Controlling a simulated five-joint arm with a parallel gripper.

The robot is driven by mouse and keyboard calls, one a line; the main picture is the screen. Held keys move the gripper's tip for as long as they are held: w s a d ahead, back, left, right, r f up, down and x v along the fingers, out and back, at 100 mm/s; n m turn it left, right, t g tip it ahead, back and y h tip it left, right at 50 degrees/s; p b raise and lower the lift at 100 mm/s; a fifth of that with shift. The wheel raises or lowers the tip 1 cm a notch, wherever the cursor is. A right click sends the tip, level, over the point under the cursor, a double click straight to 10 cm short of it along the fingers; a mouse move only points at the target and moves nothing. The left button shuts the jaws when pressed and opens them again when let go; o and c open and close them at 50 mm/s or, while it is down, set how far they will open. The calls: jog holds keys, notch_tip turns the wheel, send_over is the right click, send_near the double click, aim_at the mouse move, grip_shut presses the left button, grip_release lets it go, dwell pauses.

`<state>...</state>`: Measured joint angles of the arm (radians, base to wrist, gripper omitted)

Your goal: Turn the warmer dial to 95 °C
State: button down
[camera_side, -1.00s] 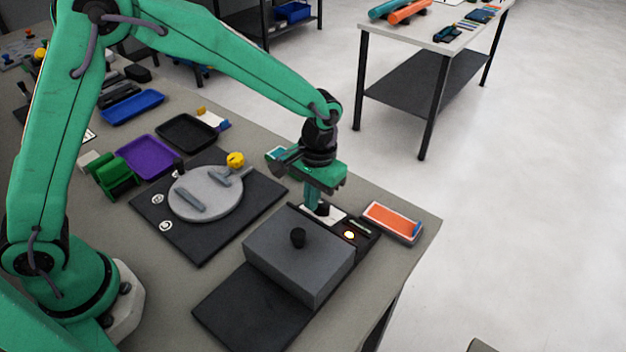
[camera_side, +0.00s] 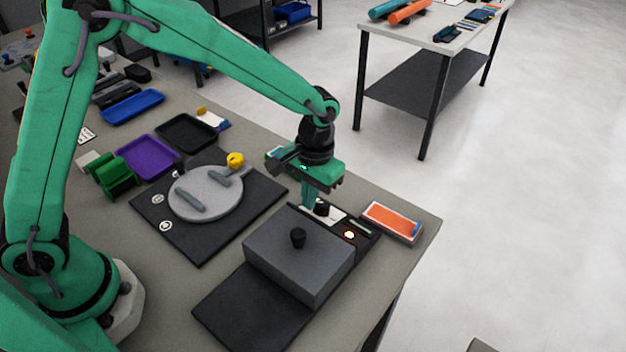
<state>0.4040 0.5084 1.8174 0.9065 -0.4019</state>
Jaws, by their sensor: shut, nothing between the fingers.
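Behind the box is a dark control strip with a white dial plate (camera_side: 335,216), a small black dial (camera_side: 322,208) and a glowing orange light (camera_side: 349,235). My gripper (camera_side: 309,205) is shut and empty, pointing down just left of the dial. I cannot tell whether its fingertips touch the dial. The dial's markings and setting are too small to read.
An orange-topped tray (camera_side: 392,222) lies right of the control strip, near the bench edge. A round grey plate (camera_side: 206,193) on a dark mat (camera_side: 190,243) lies to the left, with a yellow knob (camera_side: 236,159) behind it. Purple (camera_side: 148,155) and black trays sit farther back.

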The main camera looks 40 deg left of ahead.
aim_at(327, 207)
jog(key=shift+w+r, duration=0.3)
jog(key=shift+r, duration=0.6)
jog(key=shift+w+r, duration=0.35)
jog(key=shift+r, duration=0.5)
jog(key=shift+w+r, duration=0.3)
jog(key=shift+r, duration=0.6)
jog(key=shift+d, duration=0.1)
jog(key=shift+w+d+r, duration=0.2)
jog(key=shift+d, duration=0.4)
jog(key=shift+w+d+r, duration=0.15)
jog(key=shift+d, duration=0.4)
jog(key=shift+s+f, duration=0.4)
jog(key=shift+f, duration=0.7)
jog(key=shift+s+f, duration=0.4)
jog(key=shift+f, duration=0.7)
jog(key=shift+s+f, duration=0.4)
jog(key=shift+f, duration=0.7)
jog(key=shift+w+a, duration=0.1)
jog(key=shift+w, duration=0.05)
